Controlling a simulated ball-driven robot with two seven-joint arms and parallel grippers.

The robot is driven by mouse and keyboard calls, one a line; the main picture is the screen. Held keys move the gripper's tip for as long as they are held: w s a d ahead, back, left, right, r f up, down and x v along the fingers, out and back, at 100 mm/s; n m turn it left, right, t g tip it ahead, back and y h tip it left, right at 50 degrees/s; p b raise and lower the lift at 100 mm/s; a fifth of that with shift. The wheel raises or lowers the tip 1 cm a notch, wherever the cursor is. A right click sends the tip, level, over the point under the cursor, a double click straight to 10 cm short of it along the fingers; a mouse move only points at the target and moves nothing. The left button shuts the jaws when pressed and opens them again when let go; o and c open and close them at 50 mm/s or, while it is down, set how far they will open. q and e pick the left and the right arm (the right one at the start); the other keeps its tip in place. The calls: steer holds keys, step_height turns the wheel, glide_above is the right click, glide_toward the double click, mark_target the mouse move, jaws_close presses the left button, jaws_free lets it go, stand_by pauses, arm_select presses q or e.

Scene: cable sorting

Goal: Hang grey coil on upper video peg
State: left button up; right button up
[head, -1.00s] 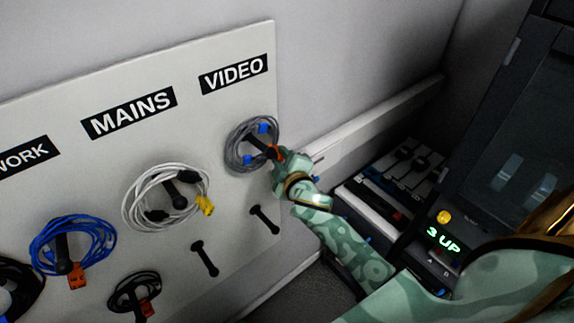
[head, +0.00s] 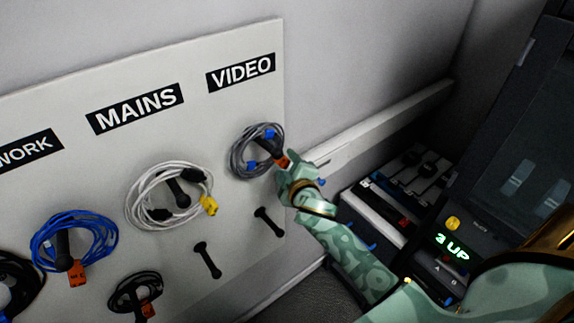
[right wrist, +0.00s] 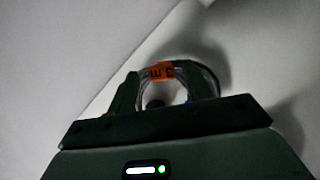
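The grey coil (head: 236,160), with blue ties and an orange tag, is at the upper VIDEO peg (head: 266,145) on the pegboard. The peg shows through the loop, and the coil appears to hang around it. My right gripper (head: 286,164) is just right of the coil, beside the orange tag. In the right wrist view its two fingers (right wrist: 168,98) stand apart, with the coil's orange tag (right wrist: 162,71) beyond and between them. Whether a finger still touches the coil is hard to tell. My left gripper is not in view.
The lower VIDEO peg (head: 269,221) is bare, as is a lower MAINS peg (head: 207,260). A white coil (head: 140,190), a blue coil (head: 42,240) and a small black coil (head: 124,290) hang to the left. A mixer-like console (head: 400,195) stands at the right, near my right arm.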

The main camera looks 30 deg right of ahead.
stand_by(0.3)
steer(key=b+v, duration=0.2)
steer(key=v, duration=1.3)
steer(key=s+a+f+m+g+y+b, duration=0.1)
steer(key=s+f+g+b, duration=0.15)
steer(key=f, duration=0.85)
steer(key=s+a+f+m+g+y+b, duration=0.1)
steer(key=s+a+f+g, duration=0.15)
steer(key=f, duration=0.85)
steer(key=s+a+f+m+g+y+b, duration=0.1)
steer(key=s+f, duration=0.3)
steer(key=f, duration=0.7)
steer(key=s+d+f+m+g+b, duration=0.1)
steer(key=s+f+g+b, duration=0.3)
steer(key=s+f+b, duration=0.4)
steer(key=s+d+f+m+g+b, duration=0.2)
steer(key=s+f+b, duration=0.7)
steer(key=s+f, duration=0.9)
steer(key=shift+d+f+g, duration=0.5)
steer(key=shift+f+g, duration=0.8)
steer(key=shift+f, duration=4.35)
